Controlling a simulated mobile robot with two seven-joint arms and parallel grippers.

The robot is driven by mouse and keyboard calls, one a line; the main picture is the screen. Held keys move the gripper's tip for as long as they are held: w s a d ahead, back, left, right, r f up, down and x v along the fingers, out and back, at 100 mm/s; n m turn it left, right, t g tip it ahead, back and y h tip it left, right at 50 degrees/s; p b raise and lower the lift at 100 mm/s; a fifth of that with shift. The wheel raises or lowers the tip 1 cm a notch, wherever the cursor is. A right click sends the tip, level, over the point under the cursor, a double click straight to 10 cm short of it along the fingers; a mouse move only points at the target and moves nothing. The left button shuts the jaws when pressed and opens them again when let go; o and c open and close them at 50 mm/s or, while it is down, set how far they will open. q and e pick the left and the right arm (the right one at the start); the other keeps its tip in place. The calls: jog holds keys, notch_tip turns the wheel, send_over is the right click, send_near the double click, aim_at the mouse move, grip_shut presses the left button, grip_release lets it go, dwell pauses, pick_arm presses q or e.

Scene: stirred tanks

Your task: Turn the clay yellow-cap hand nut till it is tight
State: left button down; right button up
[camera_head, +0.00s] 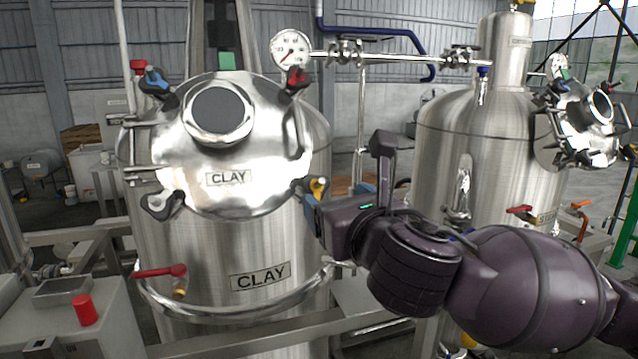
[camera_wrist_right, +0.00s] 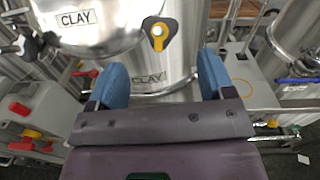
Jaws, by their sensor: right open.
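The clay tank's round lid (camera_head: 250,150) carries a CLAY label and sits against the tank front. The yellow-cap hand nut (camera_head: 318,187) is at the lid's lower right edge, a dark nut with a yellow cap. In the right wrist view the yellow-cap nut (camera_wrist_right: 158,33) shows beyond the fingertips, roughly centred between them. My right gripper (camera_head: 338,200) is just below and right of the nut. In the wrist view its two blue-padded fingers (camera_wrist_right: 163,78) are spread wide with nothing between them. How tight the nut is cannot be seen. My left gripper is out of view.
Other hand nuts on the lid have a blue cap (camera_head: 154,80), a red cap (camera_head: 297,78) and a pale cap (camera_head: 160,204). A red-handled valve (camera_head: 165,271) is below. A curved rail (camera_head: 240,316) rounds the tank. A second tank (camera_head: 490,140) stands at right.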

aim_at(320, 187)
jog(key=p+x, duration=0.1)
jog(key=x, duration=0.6)
jog(key=shift+w+a, duration=0.15)
jog(key=shift+w, duration=0.2)
jog(key=c, duration=0.9)
